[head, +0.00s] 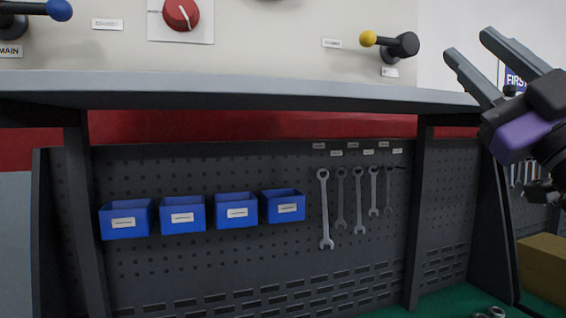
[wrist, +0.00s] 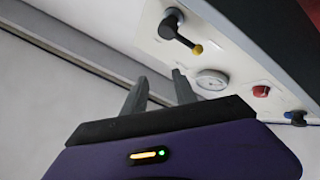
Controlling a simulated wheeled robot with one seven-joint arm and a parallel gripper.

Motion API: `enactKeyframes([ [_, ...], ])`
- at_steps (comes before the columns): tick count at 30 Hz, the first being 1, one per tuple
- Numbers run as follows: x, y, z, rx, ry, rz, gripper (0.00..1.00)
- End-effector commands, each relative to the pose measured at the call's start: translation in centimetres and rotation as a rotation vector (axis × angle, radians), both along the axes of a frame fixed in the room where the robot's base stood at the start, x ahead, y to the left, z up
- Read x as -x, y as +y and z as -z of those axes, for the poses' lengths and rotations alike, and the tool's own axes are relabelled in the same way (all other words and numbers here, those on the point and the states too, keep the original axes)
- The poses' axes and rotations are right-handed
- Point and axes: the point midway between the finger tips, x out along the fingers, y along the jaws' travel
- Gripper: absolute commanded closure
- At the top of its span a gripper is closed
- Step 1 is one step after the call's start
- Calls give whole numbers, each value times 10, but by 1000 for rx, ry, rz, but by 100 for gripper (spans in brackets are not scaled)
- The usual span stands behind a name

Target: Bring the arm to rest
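My gripper (head: 476,66) is raised at the right side of the head view, in front of the right end of the bench. Its two grey fingers point up and to the left and stand apart, with nothing between them. In the wrist view the gripper (wrist: 158,88) also shows with its fingers apart and empty. It touches nothing that I can see. The arm behind it is mostly cut off by the right edge of the head view.
A bench shelf (head: 250,92) crosses the head view. On the panel above are a yellow-tipped lever (head: 395,43), a red knob (head: 181,13) and a blue-tipped lever (head: 40,9). Below hang blue bins (head: 183,215) and several wrenches (head: 325,210). A cardboard box (head: 543,262) is lower right.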

Motion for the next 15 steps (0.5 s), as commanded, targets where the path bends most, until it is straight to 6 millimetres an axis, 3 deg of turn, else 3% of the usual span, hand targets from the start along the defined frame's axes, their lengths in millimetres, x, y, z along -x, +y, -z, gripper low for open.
enactKeyframes([
  [1, -2, -7, 19, -54, 8, -16, 66],
  [7, 0, -29, 86, -240, 26, -61, 66],
  [15, 12, -43, 188, -445, 85, -82, 66],
])
